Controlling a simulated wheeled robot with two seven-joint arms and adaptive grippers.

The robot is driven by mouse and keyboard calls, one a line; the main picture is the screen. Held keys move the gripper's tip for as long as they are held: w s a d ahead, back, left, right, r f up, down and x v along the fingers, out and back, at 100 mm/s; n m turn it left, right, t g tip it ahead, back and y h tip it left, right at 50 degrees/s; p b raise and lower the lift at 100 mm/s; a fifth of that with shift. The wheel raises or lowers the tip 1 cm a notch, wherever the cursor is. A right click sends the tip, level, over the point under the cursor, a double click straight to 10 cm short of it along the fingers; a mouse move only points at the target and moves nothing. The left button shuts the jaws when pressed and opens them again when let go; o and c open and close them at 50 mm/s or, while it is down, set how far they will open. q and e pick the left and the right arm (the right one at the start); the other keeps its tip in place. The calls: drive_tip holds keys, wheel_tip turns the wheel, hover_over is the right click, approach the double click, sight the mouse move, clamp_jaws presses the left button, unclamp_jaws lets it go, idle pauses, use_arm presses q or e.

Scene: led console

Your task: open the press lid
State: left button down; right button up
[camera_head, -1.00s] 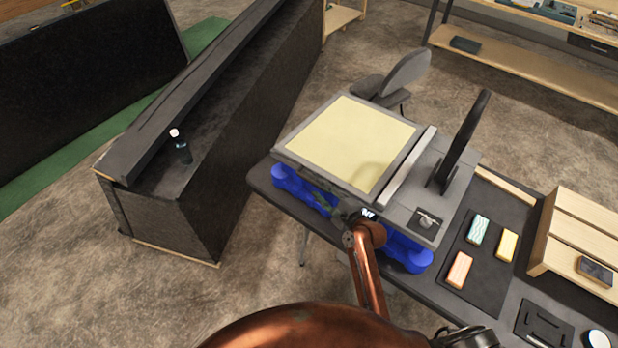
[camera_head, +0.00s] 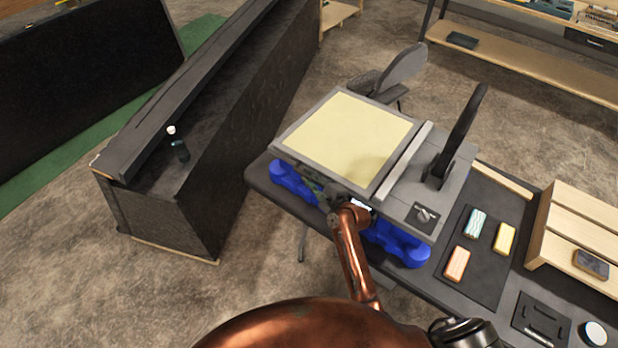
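The press stands on the dark table, with a flat grey lid (camera_head: 348,137) carrying a pale yellow panel. The lid lies level and looks closed. A black upright lever (camera_head: 461,135) rises from the grey body (camera_head: 443,201) on the right. Blue supports (camera_head: 290,184) show under the press. My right gripper (camera_head: 310,176) is at the lid's near edge, partly tucked beneath it. Its dark fingers point up and left, and the edge and shadow hide their tips. I cannot tell whether they touch the lid or how far they are apart. My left gripper is not in view.
Three coloured blocks lie on a dark mat (camera_head: 478,268) right of the press. A wooden rack (camera_head: 570,235) stands farther right. A dark bench (camera_head: 230,130) with a bottle (camera_head: 179,149) is at left. A chair (camera_head: 400,72) stands behind the press.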

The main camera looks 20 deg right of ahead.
clamp_jaws()
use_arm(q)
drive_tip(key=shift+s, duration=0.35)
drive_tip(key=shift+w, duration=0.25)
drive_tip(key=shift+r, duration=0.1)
use_arm(e)
drive_tip(key=shift+r, duration=0.1)
